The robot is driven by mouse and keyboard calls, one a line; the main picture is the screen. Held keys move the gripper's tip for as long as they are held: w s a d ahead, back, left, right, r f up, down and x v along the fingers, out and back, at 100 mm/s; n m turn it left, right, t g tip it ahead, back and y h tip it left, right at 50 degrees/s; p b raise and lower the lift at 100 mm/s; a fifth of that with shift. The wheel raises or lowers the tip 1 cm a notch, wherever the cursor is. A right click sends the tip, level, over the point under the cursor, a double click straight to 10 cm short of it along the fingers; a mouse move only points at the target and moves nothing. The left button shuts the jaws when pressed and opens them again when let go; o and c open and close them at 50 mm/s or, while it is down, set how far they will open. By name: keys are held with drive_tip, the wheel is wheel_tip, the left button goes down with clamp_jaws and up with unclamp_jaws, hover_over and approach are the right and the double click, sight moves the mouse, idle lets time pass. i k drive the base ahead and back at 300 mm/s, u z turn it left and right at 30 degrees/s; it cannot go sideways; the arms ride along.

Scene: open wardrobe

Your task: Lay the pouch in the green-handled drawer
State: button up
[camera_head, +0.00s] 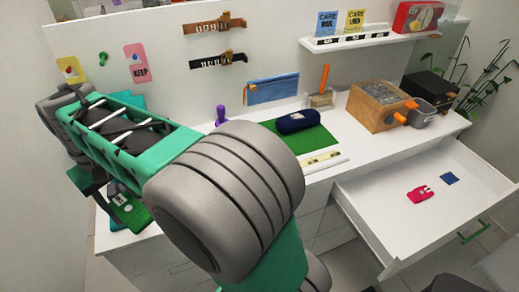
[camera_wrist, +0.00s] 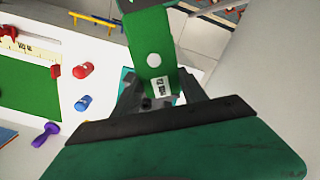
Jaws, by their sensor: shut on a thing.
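My gripper (camera_wrist: 160,98) is shut on a flat green pouch (camera_wrist: 155,55) with a white round button and a small printed label. In the head view, the pouch (camera_head: 132,213) shows at the left, below my arm and beside the desk's left part. The fingers there are partly hidden by my arm. The green-handled drawer (camera_head: 374,224) is pulled open at the right, far from my gripper. Its green handle (camera_head: 474,230) is on the front. A pink tag-like piece (camera_head: 420,194) and a dark blue square (camera_head: 449,178) lie in it, with bare floor around them.
On the desk are a green mat (camera_head: 311,139), a dark blue case (camera_head: 298,121), a purple stamp-like thing (camera_head: 221,115) and a wooden box (camera_head: 378,103). A blue zip case (camera_head: 272,89) is behind the mat. A red thing (camera_wrist: 83,70) and blue thing (camera_wrist: 82,103) stand near my gripper.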

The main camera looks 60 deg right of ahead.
sight(402, 222)
drive_tip(key=u, duration=0.75)
drive_tip(key=k, duration=0.7)
drive_tip(key=u, duration=0.95)
drive_tip(key=k, duration=0.7)
drive_tip(key=z, duration=0.5)
drive_tip(key=k, duration=0.95)
drive_tip(key=z, duration=0.7)
